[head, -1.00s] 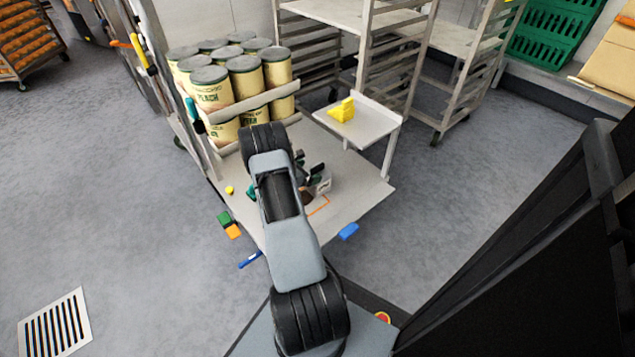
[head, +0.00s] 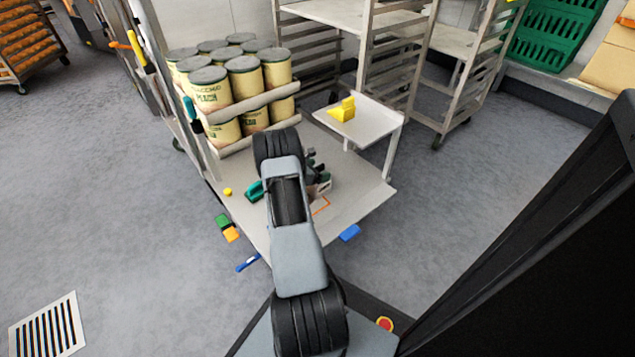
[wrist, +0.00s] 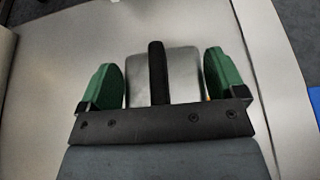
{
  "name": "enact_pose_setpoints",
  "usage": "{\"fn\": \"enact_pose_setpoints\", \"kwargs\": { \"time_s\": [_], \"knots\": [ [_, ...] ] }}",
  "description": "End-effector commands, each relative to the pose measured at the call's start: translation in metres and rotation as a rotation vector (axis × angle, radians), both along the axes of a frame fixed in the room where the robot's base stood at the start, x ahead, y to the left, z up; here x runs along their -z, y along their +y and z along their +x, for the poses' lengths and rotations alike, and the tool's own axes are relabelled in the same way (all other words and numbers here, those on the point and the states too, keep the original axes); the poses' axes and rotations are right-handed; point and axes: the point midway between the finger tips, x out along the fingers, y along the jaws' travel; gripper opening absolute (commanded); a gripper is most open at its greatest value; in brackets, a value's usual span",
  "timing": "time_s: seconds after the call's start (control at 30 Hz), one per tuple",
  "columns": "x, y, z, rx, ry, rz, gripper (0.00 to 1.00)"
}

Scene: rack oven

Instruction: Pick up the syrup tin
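A silvery-grey tin (wrist: 180,72), which I take for the syrup tin, lies between the two green fingers of my gripper (wrist: 164,82) in the wrist view. A dark bar (wrist: 157,70) crosses in front of it; I cannot tell if that is a handle. The fingers stand wide apart at the ends of the black palm, one on each side of the tin. Any contact is unclear. In the head view my arm hides the tin, and one green finger of my gripper (head: 255,190) shows left of the arm above the low shelf.
Large cans (head: 213,90) stand behind a rail. A small raised shelf (head: 375,125) holds a yellow block (head: 342,110). A dark panel (head: 540,240) fills the right.

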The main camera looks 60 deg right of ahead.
Motion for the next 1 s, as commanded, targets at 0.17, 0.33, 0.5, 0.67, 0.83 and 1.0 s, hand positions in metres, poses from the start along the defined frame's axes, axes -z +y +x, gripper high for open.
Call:
{"fn": "enact_pose_setpoints", "kwargs": {
  "time_s": [0.17,0.33,0.5,0.67,0.83,1.0],
  "knots": [
    [0.000,0.000,0.000,0.000,0.000,0.000,0.57],
    [0.000,0.000,0.000,0.000,0.000,0.000,0.41],
    [-0.001,0.000,0.000,-0.001,-0.001,-0.001,0.40],
    [-0.005,0.000,0.000,-0.001,-0.001,-0.001,0.40],
    [-0.022,0.000,0.000,0.000,-0.002,-0.002,0.40],
    [-0.053,0.010,-0.005,-0.001,0.000,-0.001,0.40]
  ]
}}
